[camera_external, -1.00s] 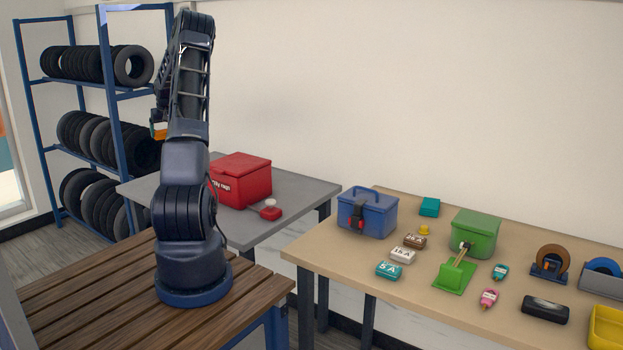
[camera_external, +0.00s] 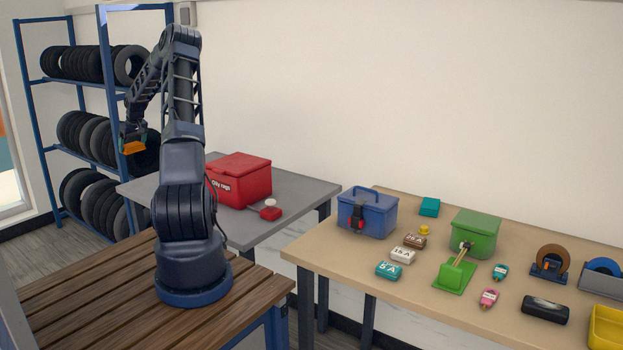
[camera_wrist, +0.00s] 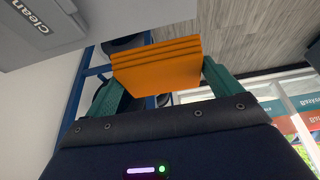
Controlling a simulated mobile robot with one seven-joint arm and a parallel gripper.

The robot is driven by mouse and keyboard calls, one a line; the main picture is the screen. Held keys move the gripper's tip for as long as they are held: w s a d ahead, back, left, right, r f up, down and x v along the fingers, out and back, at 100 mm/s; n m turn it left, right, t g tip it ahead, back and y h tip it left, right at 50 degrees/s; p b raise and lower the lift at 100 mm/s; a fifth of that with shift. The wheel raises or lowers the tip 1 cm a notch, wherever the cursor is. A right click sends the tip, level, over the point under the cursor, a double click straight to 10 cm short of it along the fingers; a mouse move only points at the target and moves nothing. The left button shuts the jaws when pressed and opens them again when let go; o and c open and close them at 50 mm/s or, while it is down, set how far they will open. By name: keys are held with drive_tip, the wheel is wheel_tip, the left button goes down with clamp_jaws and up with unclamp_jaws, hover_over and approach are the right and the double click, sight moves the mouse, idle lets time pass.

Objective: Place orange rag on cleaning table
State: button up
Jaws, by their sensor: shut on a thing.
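The orange rag (camera_external: 134,148), a folded stack of flat layers, is between the fingers of my gripper (camera_external: 132,135). In the wrist view the orange rag (camera_wrist: 157,66) fills the space between the two green fingers of my gripper (camera_wrist: 162,80). My gripper is shut on it and holds it in the air, in front of the tyre rack in the external view, over or near the left end of the grey table (camera_external: 300,191). A grey surface with the word "Clean" (camera_wrist: 35,20) shows at the top left of the wrist view; part of it is cut off.
A red lidded box (camera_external: 240,180) and a small red item (camera_external: 270,213) stand on the grey table. The tyre rack (camera_external: 127,92) stands behind my arm. A tan table (camera_external: 330,262) at right holds a blue toolbox (camera_external: 367,212), a green box (camera_external: 475,233) and several small items.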

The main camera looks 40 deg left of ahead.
wheel_tip(320, 180, down, 15)
drive_tip(key=shift+r, duration=0.15)
idle(0.4)
drive_tip(key=o, duration=0.7)
drive_tip(key=v, duration=1.2)
